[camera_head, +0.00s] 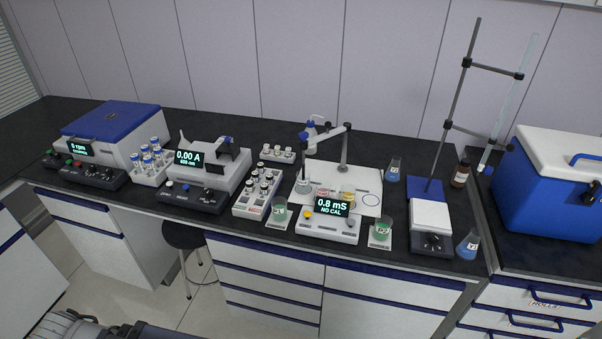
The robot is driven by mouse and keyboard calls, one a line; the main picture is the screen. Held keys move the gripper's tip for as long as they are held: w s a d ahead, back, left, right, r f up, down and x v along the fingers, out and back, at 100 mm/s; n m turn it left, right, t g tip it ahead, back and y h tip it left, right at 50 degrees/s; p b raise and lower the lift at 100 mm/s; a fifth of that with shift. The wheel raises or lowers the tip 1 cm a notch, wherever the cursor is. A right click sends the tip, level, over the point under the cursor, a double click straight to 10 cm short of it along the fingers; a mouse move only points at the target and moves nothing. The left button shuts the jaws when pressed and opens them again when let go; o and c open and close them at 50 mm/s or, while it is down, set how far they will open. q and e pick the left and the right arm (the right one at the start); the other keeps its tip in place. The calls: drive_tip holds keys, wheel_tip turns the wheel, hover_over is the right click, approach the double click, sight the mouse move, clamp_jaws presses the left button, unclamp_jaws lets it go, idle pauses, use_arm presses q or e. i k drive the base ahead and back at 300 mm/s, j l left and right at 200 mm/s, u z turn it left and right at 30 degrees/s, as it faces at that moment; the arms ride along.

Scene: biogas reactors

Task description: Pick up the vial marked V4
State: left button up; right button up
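Small vials with dark contents stand in a white rack (245,208) at the middle of the bench. Their labels are too small to read, so I cannot tell which one is V4. A few more white-capped vials stand in a small rack (277,154) behind it, with labels also unreadable. Blue-capped tubes stand in a white rack (146,172) further left. Neither of my grippers can be made out; only a grey part of my own body shows at the bottom left edge.
A blue-lidded centrifuge (112,124) and a photometer (205,168) reading 0.00 A stand left. A stool (184,236) is below.

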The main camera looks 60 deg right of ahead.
sight(261, 164)
drive_tip(key=z, duration=1.8)
